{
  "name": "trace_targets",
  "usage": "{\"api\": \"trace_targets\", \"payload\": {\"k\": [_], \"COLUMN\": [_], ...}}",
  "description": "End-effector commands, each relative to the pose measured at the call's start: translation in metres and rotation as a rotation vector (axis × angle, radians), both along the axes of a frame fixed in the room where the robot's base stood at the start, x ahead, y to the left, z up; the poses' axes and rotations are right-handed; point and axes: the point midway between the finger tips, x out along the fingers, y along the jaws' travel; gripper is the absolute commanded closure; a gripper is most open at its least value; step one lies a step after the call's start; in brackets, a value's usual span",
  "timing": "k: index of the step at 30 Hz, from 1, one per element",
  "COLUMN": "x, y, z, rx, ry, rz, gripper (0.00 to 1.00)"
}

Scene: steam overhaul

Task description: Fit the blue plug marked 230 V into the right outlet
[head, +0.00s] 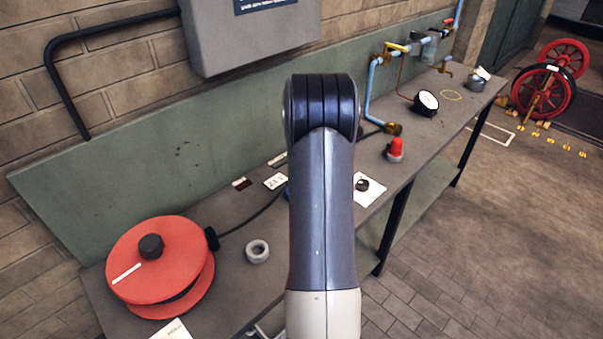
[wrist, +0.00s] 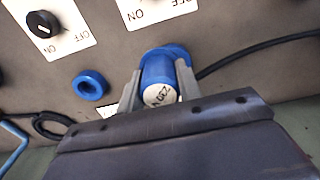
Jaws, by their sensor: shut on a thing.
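In the wrist view my gripper (wrist: 157,90) is shut on the blue plug (wrist: 155,70), one grey finger on each side. The plug's white end, marked 230 V, faces the camera. A second blue outlet (wrist: 90,85), with a dark hole, sits further left and is empty. In the head view my arm hides the gripper and the plug.
A black cable (wrist: 250,55) runs right from behind the plug. In the head view a red cable reel (head: 160,255), a grey ring (head: 257,251) and a red-topped part (head: 395,148) stand on the bench.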

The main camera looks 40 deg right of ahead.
Motion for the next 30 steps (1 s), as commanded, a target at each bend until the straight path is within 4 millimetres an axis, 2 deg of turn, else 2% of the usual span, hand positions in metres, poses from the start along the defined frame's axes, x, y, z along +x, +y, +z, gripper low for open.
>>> {"api": "trace_targets", "payload": {"k": [11, 30], "x": [0.001, 0.019], "y": [-0.005, -0.079], "z": [0.001, 0.002], "rx": [0.000, 0.000], "ry": [0.000, 0.000], "rz": [-0.001, -0.001], "gripper": [0.93, 0.93]}}
